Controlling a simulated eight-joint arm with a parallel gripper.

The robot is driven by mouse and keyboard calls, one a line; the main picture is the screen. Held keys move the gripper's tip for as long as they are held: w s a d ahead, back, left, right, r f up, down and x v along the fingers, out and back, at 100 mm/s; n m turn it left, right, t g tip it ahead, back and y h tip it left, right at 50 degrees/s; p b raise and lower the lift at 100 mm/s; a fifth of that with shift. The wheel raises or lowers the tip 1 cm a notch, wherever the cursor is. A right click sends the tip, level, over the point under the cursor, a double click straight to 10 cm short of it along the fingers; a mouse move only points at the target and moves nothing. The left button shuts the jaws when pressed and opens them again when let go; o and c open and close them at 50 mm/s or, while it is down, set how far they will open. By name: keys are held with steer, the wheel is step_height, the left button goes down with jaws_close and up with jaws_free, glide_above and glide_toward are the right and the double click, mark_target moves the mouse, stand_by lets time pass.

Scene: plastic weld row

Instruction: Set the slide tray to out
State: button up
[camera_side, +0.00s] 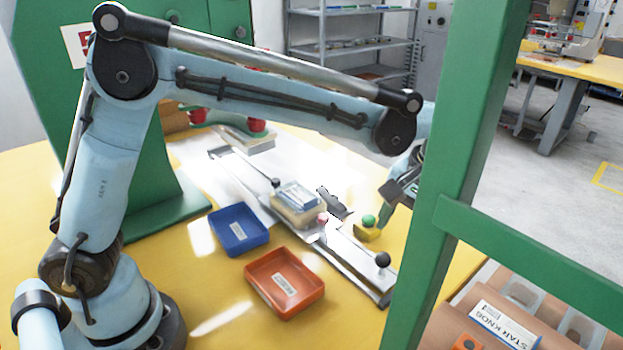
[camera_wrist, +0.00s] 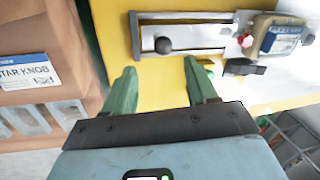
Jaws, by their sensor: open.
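The slide tray (camera_side: 350,254) is a flat metal plate on a long rail, with a black ball knob (camera_side: 382,259) at its near right end. A block with a labelled blue-and-white top (camera_side: 296,196) sits further back along it. In the wrist view the tray plate (camera_wrist: 195,37) runs across the top, with the black knob (camera_wrist: 163,45) ahead of the gap between my fingers. My gripper (camera_wrist: 162,84) has its two green fingers spread, with nothing between them. It is apart from the knob. In the side view a green post partly hides my gripper.
A green button on a yellow base (camera_side: 368,225) and a black part (camera_side: 333,203) stand beside the rail. A blue bin (camera_side: 238,229) and an orange bin (camera_side: 285,283) lie left of it. A green post (camera_side: 440,150) and a star knob rack (camera_wrist: 40,75) flank the area.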

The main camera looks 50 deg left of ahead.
steer(key=r, duration=0.2)
steer(key=d+r, duration=0.1)
steer(key=r, duration=0.1)
steer(key=shift+w+r, duration=0.1)
steer(key=shift+r, duration=0.2)
steer(key=s+a+f+m+t+h, duration=0.1)
steer(key=s+a+t, duration=0.2)
steer(key=s+a, duration=0.3)
steer(key=s+a+f+m+t+h, duration=0.1)
steer(key=s+a+t, duration=0.3)
steer(key=a, duration=0.8)
steer(key=shift+s+f+t, duration=0.3)
steer(key=shift+s+f, duration=0.15)
steer(key=shift+s, duration=0.45)
